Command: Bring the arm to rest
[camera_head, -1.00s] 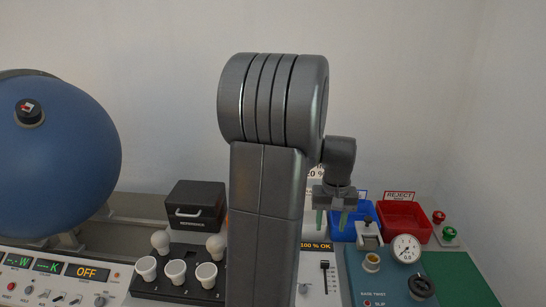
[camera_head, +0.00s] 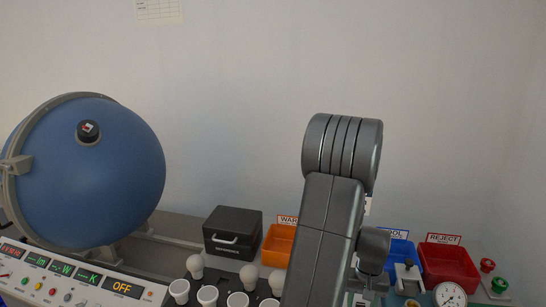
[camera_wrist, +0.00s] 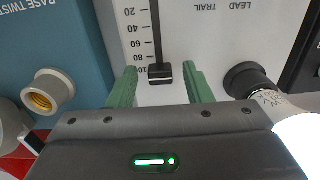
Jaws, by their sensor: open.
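My gripper (camera_wrist: 160,88) shows in the wrist view with its two green fingers spread apart and nothing between them. Beyond the fingers is a panel with a black slider (camera_wrist: 160,73) on a scale. The slider appears between the fingertips in the picture; I cannot tell how far below them it is. In the head view my grey arm stands bent at the right of centre, and the gripper's fingers are hidden at the bottom.
An orange bin (camera_head: 279,243), a blue bin (camera_head: 402,252) and a red REJECT bin (camera_head: 449,264) stand along the back. White bulbs (camera_head: 249,273) stand in a dark rack at the bottom. A blue sphere (camera_head: 95,175) is at left. A brass-lined socket (camera_wrist: 46,95) is near the gripper.

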